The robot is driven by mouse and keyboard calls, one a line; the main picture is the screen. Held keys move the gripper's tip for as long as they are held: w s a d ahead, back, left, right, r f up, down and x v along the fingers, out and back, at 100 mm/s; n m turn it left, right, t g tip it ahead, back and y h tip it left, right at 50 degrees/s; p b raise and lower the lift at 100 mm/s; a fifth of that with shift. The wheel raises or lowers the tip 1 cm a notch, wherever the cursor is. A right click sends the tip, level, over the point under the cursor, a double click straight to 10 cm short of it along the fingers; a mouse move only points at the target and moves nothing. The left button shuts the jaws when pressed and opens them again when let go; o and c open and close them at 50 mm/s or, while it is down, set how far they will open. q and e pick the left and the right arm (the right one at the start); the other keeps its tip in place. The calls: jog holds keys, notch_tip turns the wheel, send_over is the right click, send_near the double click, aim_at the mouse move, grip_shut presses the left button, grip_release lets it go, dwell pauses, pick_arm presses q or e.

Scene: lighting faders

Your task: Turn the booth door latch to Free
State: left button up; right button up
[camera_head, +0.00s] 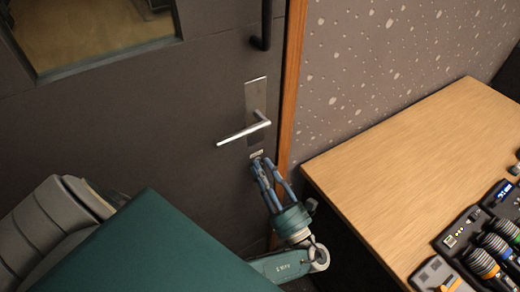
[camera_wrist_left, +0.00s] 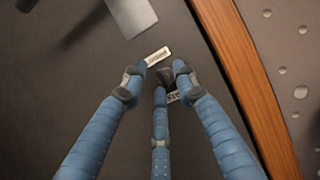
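The dark booth door (camera_head: 130,120) fills the left of the head view, with a silver lever handle (camera_head: 245,133) on a metal plate. Below the plate is a small pale label (camera_head: 256,154). In the left wrist view a small dark latch knob (camera_wrist_left: 166,75) sits between the upper label (camera_wrist_left: 158,57), whose text is hard to read, and a partly covered label starting "Fr" (camera_wrist_left: 173,97). My left gripper (camera_head: 266,163), with three blue fingers, is at the latch. In the wrist view its fingertips (camera_wrist_left: 157,76) are spread around the knob, with a gap visible on the left. My right gripper is not in view.
A wooden door frame (camera_head: 291,85) and a speckled wall (camera_head: 370,60) lie right of the latch. A wooden desk (camera_head: 410,150) with dark equipment (camera_head: 480,235) stands at the right, close to my left arm. A vertical black pull bar (camera_head: 265,25) is above the handle.

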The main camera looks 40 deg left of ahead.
pick_arm(q)
jog(key=shift+c, duration=0.5)
grip_shut()
